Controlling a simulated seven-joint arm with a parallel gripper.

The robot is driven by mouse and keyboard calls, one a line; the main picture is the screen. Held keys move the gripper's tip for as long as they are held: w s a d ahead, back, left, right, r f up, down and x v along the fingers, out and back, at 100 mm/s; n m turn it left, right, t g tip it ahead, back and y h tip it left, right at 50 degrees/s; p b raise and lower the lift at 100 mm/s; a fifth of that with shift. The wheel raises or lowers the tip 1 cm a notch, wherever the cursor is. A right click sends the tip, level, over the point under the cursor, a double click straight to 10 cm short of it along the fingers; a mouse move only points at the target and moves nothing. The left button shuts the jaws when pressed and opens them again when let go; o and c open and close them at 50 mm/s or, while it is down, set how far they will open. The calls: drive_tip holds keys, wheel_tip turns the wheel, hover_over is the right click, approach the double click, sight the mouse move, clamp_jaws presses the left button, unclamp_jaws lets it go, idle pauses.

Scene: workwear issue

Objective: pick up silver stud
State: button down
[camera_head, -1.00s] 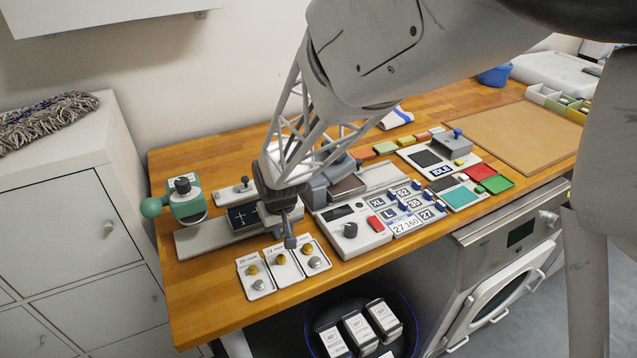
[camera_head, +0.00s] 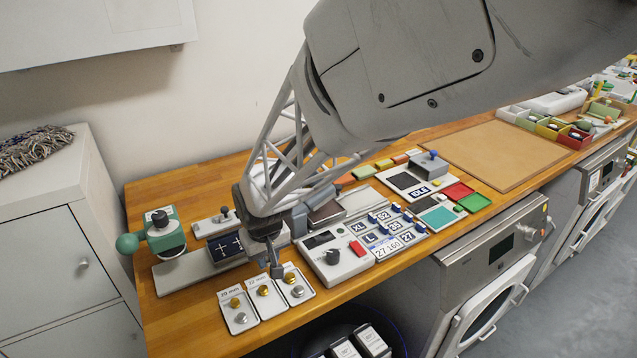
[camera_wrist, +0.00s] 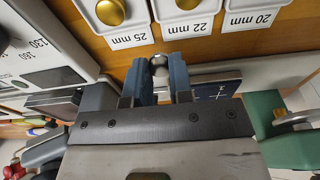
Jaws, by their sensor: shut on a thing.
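My gripper (camera_wrist: 158,78) is shut on a silver stud (camera_wrist: 159,64), a small round shiny knob between the blue-grey fingertips in the wrist view. In the head view my gripper (camera_head: 276,270) is at the back edge of the 22 mm and 25 mm trays, and the held stud cannot be made out there. The 20 mm tray (camera_head: 233,328) holds a gold stud (camera_head: 235,302) and a silver stud (camera_head: 241,318). The 22 mm tray (camera_head: 268,310) shows only a gold stud (camera_head: 263,291). The 25 mm tray (camera_head: 303,299) holds a gold stud (camera_head: 290,278) and a silver stud (camera_head: 297,291).
A control box (camera_head: 335,262) with a dial stands right of the trays. Label tiles (camera_head: 387,240) lie beyond it. A brown board (camera_head: 495,153) is clear.

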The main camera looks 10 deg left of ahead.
drive_tip(key=s+d, duration=0.5)
drive_tip(key=s, duration=0.1)
drive_tip(key=s+d+r, duration=0.1)
drive_tip(key=s+d, duration=0.2)
drive_tip(key=shift+s+d+r, duration=0.1)
drive_tip(key=shift+s+d, duration=0.05)
drive_tip(key=shift+d, duration=0.15)
drive_tip(key=shift+a, duration=0.1)
idle(0.6)
